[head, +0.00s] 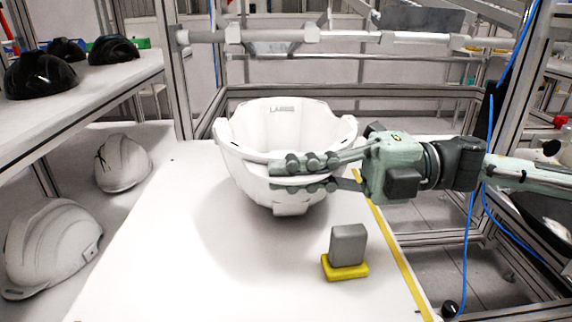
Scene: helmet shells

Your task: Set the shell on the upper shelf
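The white helmet shell (260,135) is upside down, its opening facing up, over the far middle of the white table. My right gripper (280,176) reaches in from the right with its two fingers closed on the near rim of the shell, one above and one below. Whether the shell's underside touches the table is hard to tell. The upper shelf (95,92) is at the left and carries several black helmets (40,75). My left gripper is not in view.
White helmets (50,248) (122,163) sit on the lower level at the left. A grey block on a yellow base (346,250) stands on the white table (170,270) near its right edge, by a yellow stripe. Metal frame posts (174,70) and rails surround the table. The table's front left is clear.

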